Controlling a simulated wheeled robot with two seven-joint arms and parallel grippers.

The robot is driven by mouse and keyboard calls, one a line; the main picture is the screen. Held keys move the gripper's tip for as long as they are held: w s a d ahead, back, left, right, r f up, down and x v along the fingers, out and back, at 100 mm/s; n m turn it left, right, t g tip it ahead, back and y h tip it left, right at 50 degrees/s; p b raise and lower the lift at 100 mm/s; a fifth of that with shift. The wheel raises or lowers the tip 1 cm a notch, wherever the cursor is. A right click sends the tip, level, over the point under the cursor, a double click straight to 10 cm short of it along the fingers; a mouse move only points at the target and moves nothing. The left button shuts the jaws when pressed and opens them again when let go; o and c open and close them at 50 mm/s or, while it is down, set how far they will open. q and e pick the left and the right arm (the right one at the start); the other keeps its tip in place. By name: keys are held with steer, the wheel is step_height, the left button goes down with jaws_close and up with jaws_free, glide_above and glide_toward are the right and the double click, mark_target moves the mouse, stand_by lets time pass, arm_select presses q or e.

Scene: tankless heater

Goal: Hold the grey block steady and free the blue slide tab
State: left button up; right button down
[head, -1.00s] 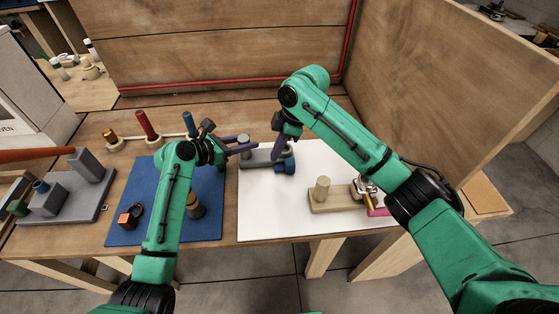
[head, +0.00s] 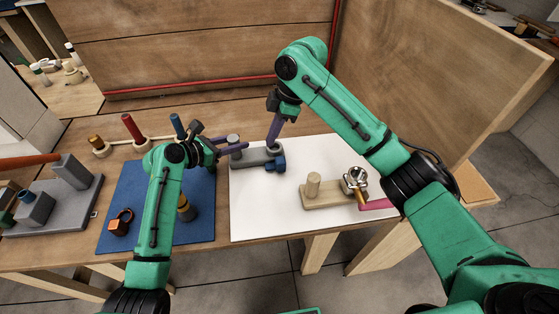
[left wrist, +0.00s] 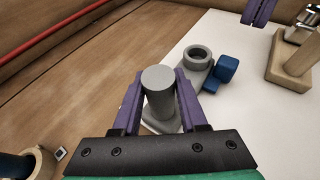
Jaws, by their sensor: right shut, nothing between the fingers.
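The grey block (head: 262,157) lies on the white sheet, with an upright grey post at its left end and a ring opening beside it. The post (left wrist: 158,92) stands between the purple fingers of my left gripper (left wrist: 160,92), which look closed on its sides. In the head view the left gripper (head: 240,147) comes in from the left. The blue slide tab (head: 276,164) sits at the block's right end and also shows in the left wrist view (left wrist: 225,70). My right gripper (head: 270,142) is shut and empty, its tips above the block near the tab.
A wooden base with a peg (head: 313,184) stands to the right, beside a metal part and a pink rod. A blue mat (head: 120,215) lies left under my left arm. Wooden panels (head: 215,45) close off the back and right. The front of the white sheet is clear.

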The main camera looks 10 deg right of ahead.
arm_select(q)
steer(key=o, duration=0.4)
steer(key=shift+d+f, duration=0.1)
steer(key=shift+c, duration=0.2)
steer(key=v, duration=1.2)
